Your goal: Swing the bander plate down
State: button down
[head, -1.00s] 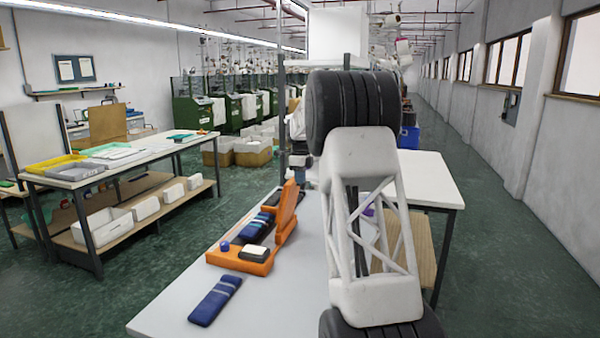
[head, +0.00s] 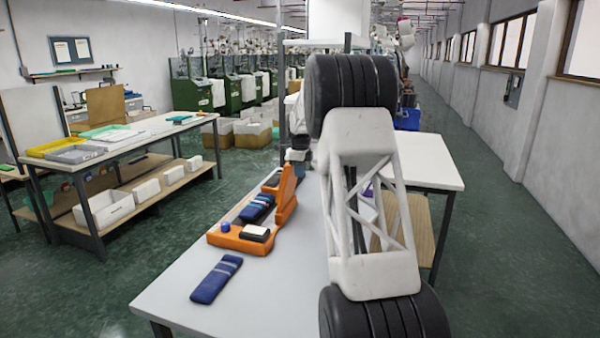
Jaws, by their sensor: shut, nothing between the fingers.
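The orange bander (head: 228,240) lies on the near grey-white table. Its orange plate (head: 286,197) stands raised and slightly tilted at the right side. A dark blue striped knitted piece (head: 257,208) lies in the bander. A small blue knob (head: 225,227) and a white-topped black block (head: 255,233) sit at its near end. My gripper (head: 298,168) is small and partly hidden, just behind the plate's top end. It is shut and empty. I cannot tell whether it touches the plate.
Another blue striped piece (head: 216,278) lies on the table (head: 255,295) in front of the bander. My own arm hides the table's right part. A white table (head: 430,165) stands behind at the right. A worktable with trays (head: 150,135) stands left across the aisle.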

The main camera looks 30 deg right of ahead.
jog(key=shift+w+a, duration=0.1)
jog(key=shift+w+a, duration=2.7)
jog(key=shift+r, duration=0.15)
notch_tip(320, 180, up, 7)
dwell(1.1)
dwell(0.4)
jog(key=shift+s, duration=0.1)
